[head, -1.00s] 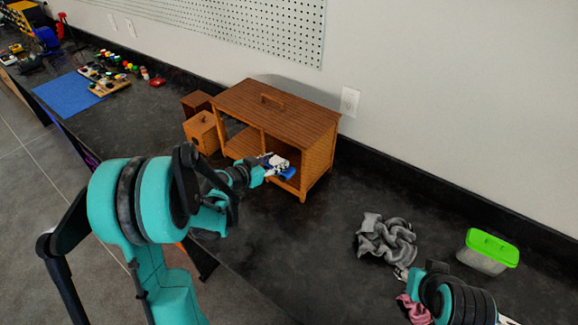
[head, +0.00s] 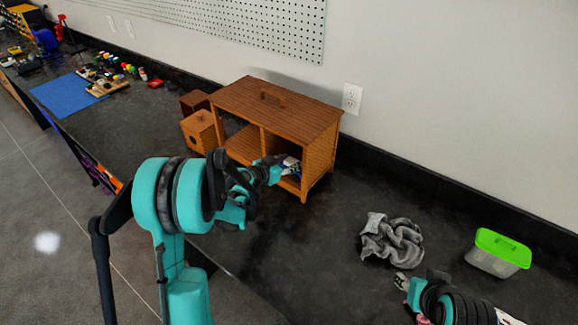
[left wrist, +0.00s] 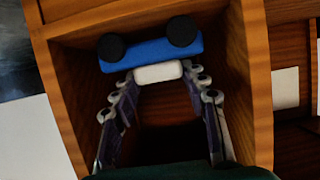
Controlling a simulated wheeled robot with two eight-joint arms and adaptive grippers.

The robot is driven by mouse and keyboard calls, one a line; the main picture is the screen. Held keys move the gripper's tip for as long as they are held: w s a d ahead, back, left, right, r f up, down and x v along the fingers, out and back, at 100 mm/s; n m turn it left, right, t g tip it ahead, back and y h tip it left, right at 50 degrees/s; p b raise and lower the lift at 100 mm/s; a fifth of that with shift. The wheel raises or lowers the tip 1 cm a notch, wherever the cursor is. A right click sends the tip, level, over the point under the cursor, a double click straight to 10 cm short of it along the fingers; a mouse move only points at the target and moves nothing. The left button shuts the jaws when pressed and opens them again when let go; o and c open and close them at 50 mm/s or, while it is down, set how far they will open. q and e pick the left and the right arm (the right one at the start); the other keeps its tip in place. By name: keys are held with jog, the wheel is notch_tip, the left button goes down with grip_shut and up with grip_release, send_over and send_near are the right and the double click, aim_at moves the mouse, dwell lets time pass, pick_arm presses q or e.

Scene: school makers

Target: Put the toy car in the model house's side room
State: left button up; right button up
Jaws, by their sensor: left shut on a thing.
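The wooden model house (head: 282,100) stands on the dark counter against the wall, its open rooms facing my left arm. My left gripper (head: 290,166) reaches into the right-hand room. In the left wrist view the blue toy car (left wrist: 150,53) with black wheels and a white cabin sits between the fingertips of the left gripper (left wrist: 157,80), which are shut on the cabin. The car is inside the room's wooden walls (left wrist: 245,80); I cannot tell if it touches the floor. In the head view the gripper mostly hides it. My right gripper (head: 402,282) is low at the right, its jaws unclear.
A grey crumpled cloth (head: 390,240) and a green-lidded container (head: 499,253) lie to the right. A pink cloth (head: 423,320) shows beside my right arm. Small wooden boxes (head: 199,128) stand left of the house. The counter between house and grey cloth is clear.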

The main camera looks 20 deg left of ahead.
pick_arm(q)
jog(key=shift+s+r, duration=0.1)
jog(key=shift+r, duration=0.05)
jog(key=o, duration=1.2)
